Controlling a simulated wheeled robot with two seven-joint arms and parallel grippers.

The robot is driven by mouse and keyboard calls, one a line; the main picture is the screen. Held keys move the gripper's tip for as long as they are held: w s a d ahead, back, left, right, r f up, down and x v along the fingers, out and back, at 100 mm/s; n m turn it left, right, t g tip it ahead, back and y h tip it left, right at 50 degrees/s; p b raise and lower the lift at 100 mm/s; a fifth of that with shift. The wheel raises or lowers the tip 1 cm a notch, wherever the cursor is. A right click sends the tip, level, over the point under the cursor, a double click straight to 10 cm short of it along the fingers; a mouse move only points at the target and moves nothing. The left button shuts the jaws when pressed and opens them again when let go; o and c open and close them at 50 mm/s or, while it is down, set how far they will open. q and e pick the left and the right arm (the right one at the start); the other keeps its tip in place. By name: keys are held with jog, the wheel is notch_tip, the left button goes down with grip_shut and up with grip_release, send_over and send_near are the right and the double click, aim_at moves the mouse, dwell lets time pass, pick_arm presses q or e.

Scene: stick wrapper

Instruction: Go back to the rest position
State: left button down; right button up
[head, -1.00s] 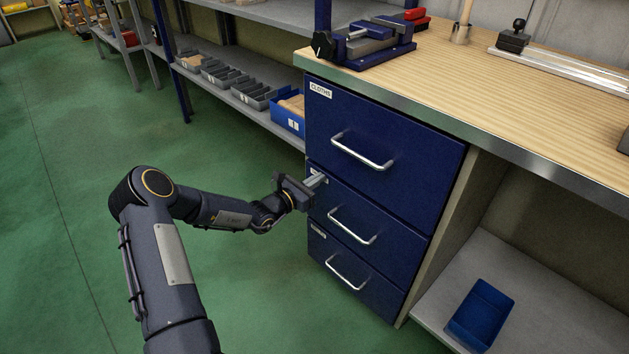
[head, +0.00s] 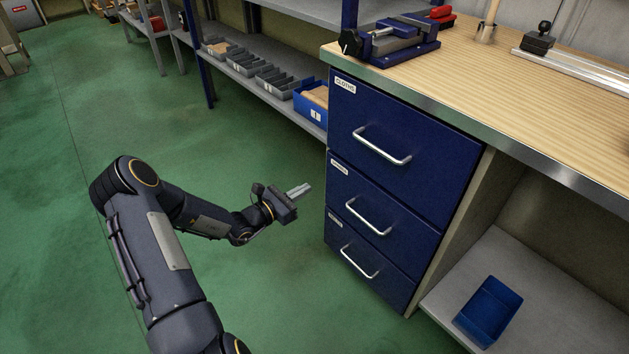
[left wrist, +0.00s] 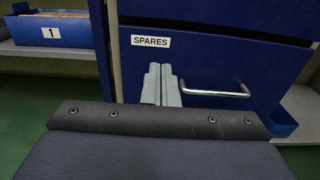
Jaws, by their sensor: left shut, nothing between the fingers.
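My left gripper (head: 299,191) is shut and empty, in the air left of the blue drawer cabinet (head: 345,105). Its fingers point right toward the cabinet, with a visible gap between. In the left wrist view the closed fingers (left wrist: 161,84) stand side by side in front of the drawer labelled SPARES (left wrist: 225,60), left of its silver handle (left wrist: 214,91). The cabinet's drawers all look closed, and the top one is labelled CLOTHS (head: 345,86). My right gripper is not in view.
A wooden bench top (head: 500,75) carries a blue vise (head: 395,42). A blue bin (head: 488,311) sits on the low shelf at right. A blue box marked 1 (head: 312,105) and grey trays (head: 278,82) line the left shelf. Green floor (head: 80,240) around my left arm is clear.

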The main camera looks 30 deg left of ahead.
pick_arm(q)
jog(key=s+d+r+m+g+h, duration=0.5)
jog(key=s+d+r+m+g, duration=0.6)
jog(key=d+r+m, duration=0.5)
jog(key=s+a+r+m+y, duration=0.15)
jog(key=s+m+y, duration=0.65)
jog(key=s+m, duration=1)
jog(key=s+r+n+p, duration=0.2)
jog(key=r+p, duration=1)
jog(key=p, duration=0.1)
jog(key=s+r+n+p, duration=0.1)
jog(key=r+n+p, duration=0.1)
jog(key=r+p, duration=1.1)
jog(key=shift+s+a+r, duration=0.15)
jog(key=shift+s+a, duration=0.2)
jog(key=shift+s, duration=0.05)
